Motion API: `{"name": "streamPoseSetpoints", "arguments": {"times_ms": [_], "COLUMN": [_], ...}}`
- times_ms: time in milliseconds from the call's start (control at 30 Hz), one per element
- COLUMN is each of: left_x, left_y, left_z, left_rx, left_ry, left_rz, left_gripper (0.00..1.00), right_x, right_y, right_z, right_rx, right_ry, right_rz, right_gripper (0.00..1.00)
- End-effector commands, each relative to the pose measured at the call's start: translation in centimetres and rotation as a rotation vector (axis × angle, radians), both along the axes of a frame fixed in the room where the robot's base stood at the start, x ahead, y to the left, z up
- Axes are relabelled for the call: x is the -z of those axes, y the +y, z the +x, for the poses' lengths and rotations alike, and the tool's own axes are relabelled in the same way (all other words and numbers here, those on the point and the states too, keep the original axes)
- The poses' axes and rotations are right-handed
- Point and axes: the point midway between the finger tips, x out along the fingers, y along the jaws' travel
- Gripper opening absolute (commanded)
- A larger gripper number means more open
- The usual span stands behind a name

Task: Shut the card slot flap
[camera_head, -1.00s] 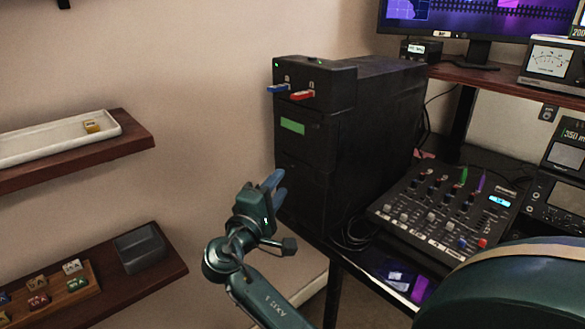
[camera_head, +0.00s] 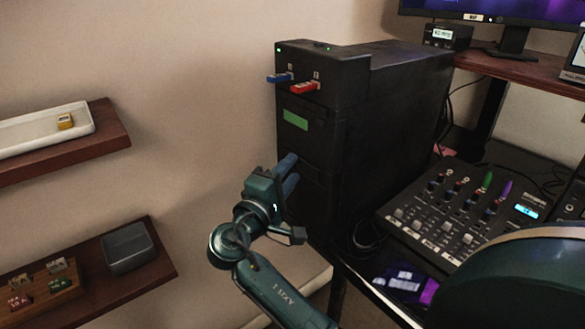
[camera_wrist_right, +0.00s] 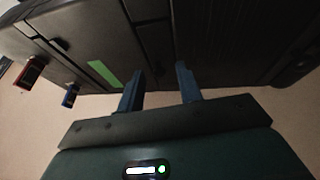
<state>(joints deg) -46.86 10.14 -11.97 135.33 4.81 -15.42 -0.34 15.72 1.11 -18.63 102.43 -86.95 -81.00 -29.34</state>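A black tower (camera_head: 395,110) stands on the desk, with a green label (camera_head: 295,120) on its front. Dark panels lie around and below the label. I cannot tell which is the card slot flap or how far it is open. My right gripper (camera_head: 288,171) is in front of the tower's lower front, below the label. In the right wrist view, its two blue fingers (camera_wrist_right: 158,88) are apart with nothing visible between them. The label (camera_wrist_right: 104,75) is left of the fingers there. Whether the fingers touch the tower is unclear. My left gripper is not in view.
A blue stick (camera_head: 280,77) and a red stick (camera_head: 305,87) protrude from the tower's upper front. A mixer (camera_head: 440,225) sits right of the tower. Wall shelves at left hold a white tray (camera_head: 40,132) and a grey bin (camera_head: 128,247). Open space separates shelves and tower.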

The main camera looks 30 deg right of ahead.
Motion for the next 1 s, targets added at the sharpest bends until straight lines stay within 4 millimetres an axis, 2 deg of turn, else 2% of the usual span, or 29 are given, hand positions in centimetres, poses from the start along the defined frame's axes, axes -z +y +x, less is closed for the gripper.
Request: {"name": "streamPoseSetpoints", "arguments": {"times_ms": [367, 800, 1000], "left_x": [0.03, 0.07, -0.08], "left_y": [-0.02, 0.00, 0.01], "left_z": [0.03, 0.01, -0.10], "left_rx": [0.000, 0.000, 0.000], "left_ry": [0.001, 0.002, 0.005], "left_rz": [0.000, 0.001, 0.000], "left_gripper": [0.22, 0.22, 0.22], "right_x": [-0.03, -0.02, -0.15], "right_y": [0.10, 0.08, 0.07], "right_z": [-0.06, -0.05, -0.05], "right_rx": [0.000, 0.000, 0.000], "right_ry": [0.000, 0.000, 0.000], "right_rz": [0.000, 0.000, 0.007], "right_gripper": [0.35, 0.00, 0.00]}}
